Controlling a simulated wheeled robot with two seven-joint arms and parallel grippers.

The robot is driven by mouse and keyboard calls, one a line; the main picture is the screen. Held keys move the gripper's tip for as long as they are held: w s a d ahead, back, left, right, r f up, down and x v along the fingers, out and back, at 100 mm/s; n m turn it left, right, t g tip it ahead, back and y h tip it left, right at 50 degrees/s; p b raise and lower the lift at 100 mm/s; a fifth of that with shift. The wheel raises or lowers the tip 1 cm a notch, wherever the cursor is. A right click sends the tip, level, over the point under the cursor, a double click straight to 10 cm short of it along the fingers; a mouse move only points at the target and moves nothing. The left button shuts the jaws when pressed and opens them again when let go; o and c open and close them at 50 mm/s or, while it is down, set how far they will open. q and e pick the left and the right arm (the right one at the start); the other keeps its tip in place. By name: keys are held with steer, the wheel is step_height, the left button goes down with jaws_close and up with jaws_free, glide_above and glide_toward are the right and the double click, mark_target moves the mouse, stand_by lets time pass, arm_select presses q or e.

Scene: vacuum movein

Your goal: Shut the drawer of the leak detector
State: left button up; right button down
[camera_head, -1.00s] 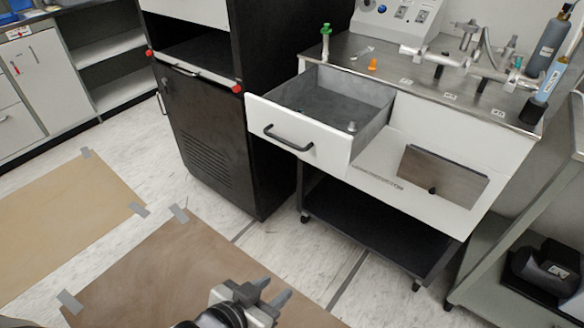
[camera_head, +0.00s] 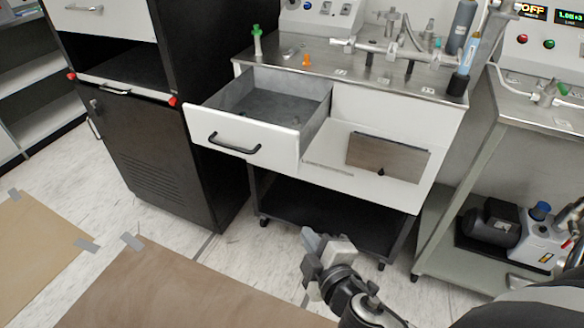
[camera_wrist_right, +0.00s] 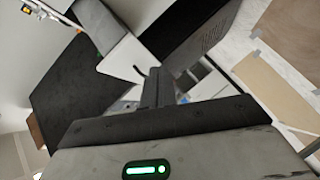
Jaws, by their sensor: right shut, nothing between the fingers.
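The drawer (camera_head: 285,142) of the steel-topped white cart (camera_head: 385,105) is pulled well out. Its white front has a black bar handle (camera_head: 234,146), and its grey inside shows from above. My right gripper (camera_head: 309,240) is shut and empty. It is low in front of the cart, below and right of the drawer front, apart from it. In the right wrist view its dark fingers (camera_wrist_right: 154,88) point toward a white panel (camera_wrist_right: 122,62) with a dark handle-like shape beside it; the view is tilted. My left gripper is not in view.
A black cabinet (camera_head: 150,150) stands left of the cart, close to the drawer. Metal fittings and a blue-labelled bottle (camera_head: 463,75) stand on the cart top. Another cart with a pump (camera_head: 490,222) is at right. Brown mats (camera_head: 190,295) lie on the floor.

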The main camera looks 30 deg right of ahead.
step_height(320, 180, up, 4)
steer(key=w+n+t, duration=0.2)
steer(key=n+t, duration=0.1)
steer(key=n, duration=0.2)
steer(key=p, duration=0.3)
glide_toward(290, 156)
steer(key=w+a, duration=0.3)
steer(key=w, duration=0.1)
steer(key=d, duration=0.1)
steer(key=w+d, duration=0.1)
steer(key=shift+d, duration=0.25)
steer(key=shift+w+d+f, duration=0.1)
steer(key=shift+w+d, duration=0.3)
steer(key=shift+d, duration=0.05)
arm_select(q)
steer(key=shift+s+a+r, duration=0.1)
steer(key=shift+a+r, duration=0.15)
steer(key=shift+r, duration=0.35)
